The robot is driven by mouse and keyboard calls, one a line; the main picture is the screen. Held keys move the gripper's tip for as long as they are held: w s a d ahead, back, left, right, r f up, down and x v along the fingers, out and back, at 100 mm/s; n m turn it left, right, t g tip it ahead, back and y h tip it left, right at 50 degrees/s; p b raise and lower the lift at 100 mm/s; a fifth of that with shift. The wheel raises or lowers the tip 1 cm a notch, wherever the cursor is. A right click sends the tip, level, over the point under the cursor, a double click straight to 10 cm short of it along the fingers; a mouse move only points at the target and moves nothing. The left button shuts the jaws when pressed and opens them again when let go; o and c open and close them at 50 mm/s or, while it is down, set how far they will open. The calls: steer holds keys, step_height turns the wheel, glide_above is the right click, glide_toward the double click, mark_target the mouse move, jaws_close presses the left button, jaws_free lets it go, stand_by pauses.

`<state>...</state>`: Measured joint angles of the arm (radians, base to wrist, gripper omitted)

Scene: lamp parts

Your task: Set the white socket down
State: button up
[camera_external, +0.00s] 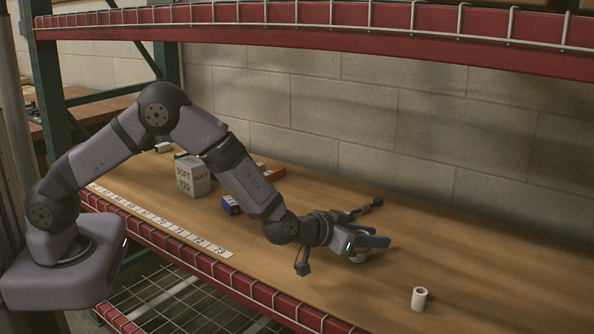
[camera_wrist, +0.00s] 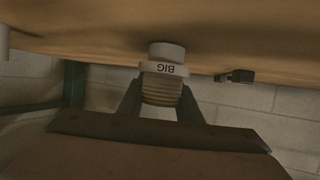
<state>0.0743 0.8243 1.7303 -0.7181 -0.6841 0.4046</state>
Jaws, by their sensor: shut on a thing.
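My gripper (camera_external: 374,246) is low over the right part of the wooden table. In the wrist view my gripper (camera_wrist: 160,105) is shut on the white socket (camera_wrist: 165,56). The socket is a white cylinder with a collar marked "BIG", upside down in this view, and a ridged brownish part between the fingers. Its white end points away from the gripper, toward the table surface in the picture. In the external view the socket is mostly hidden by my gripper, and I cannot tell whether it touches the table.
A white hollow cylinder (camera_external: 419,299) stands on the table at the front right. A dark part (camera_external: 376,202) lies behind my gripper; a dark part also shows in the wrist view (camera_wrist: 236,77). A grey box (camera_external: 192,178) and blue box (camera_external: 231,205) stand left. The right table is largely clear.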

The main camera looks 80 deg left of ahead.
steer(key=shift+f, duration=0.2)
steer(key=o, duration=1)
steer(key=shift+o, duration=0.2)
steer(key=shift+r, duration=0.2)
steer(key=v, duration=1.2)
steer(key=shift+d, duration=0.1)
